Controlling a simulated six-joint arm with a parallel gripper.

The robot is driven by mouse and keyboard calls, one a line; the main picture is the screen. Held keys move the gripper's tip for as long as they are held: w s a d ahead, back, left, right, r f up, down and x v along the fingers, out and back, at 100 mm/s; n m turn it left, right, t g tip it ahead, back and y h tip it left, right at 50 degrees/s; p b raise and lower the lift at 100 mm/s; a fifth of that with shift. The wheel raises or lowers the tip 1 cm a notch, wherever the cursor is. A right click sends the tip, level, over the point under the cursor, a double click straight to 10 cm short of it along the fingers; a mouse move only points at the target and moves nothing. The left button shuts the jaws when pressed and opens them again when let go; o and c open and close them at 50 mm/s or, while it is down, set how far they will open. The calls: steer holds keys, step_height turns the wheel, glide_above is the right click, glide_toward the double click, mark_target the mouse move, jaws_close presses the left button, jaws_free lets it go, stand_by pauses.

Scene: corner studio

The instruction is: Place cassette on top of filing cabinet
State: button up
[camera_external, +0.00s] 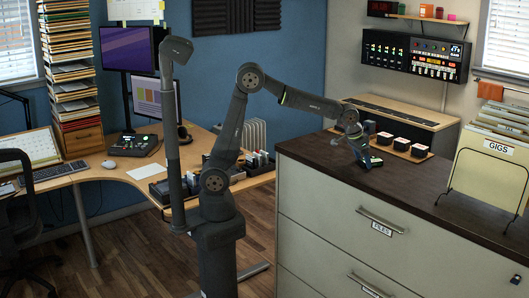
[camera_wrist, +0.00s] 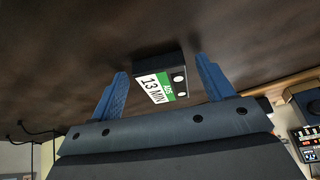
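The cassette is too small there to tell from the gripper. Whether it rests fully on the top is unclear.
A GIGS file rack (camera_external: 490,165) stands to the right. The cabinet top is bare in front of the gripper. A desk (camera_external: 120,170) stands at left.

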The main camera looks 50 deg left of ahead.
steer(key=v, duration=1.2)
steer(key=shift+r, duration=0.15)
steer(key=x, duration=1.1)
steer(key=shift+w+f, duration=0.1)
steer(key=shift+f, duration=0.25)
steer(key=shift+w+d, duration=0.15)
steer(key=shift+r, duration=1.85)
steer(key=shift+f, duration=0.1)
